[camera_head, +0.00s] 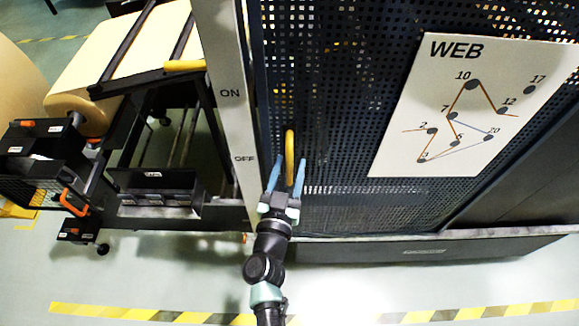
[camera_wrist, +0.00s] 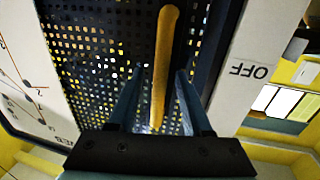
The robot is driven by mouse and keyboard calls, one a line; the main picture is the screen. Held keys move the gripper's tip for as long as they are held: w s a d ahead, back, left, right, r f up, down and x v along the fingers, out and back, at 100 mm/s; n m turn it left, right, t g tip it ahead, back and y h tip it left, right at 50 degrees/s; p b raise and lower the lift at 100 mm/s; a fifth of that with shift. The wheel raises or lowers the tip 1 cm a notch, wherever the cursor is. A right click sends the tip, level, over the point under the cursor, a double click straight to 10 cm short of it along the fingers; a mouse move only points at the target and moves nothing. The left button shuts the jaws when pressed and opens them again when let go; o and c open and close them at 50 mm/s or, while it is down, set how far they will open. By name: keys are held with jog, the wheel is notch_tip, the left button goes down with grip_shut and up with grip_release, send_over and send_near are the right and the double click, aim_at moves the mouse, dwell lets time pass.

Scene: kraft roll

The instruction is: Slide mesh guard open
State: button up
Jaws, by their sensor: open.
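The mesh guard (camera_head: 340,120) is a dark perforated panel filling the right half of the head view; it also shows in the wrist view (camera_wrist: 95,60). Its yellow handle (camera_head: 290,152) is an upright bar near the panel's left edge. My gripper (camera_head: 286,172) is open at the handle's lower part. In the wrist view the handle (camera_wrist: 162,65) runs between my two blue fingers (camera_wrist: 156,95), with a gap on both sides. Whether the fingertips reach past the handle in depth is hard to tell.
A pale post (camera_head: 232,120) marked ON and OFF stands just left of the guard. A white WEB diagram sheet (camera_head: 470,110) is on the mesh. A kraft roll (camera_head: 95,105) and dark bins (camera_head: 155,190) are at left. Striped tape (camera_head: 150,314) crosses the open floor in front.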

grip_shut()
dwell(1.5)
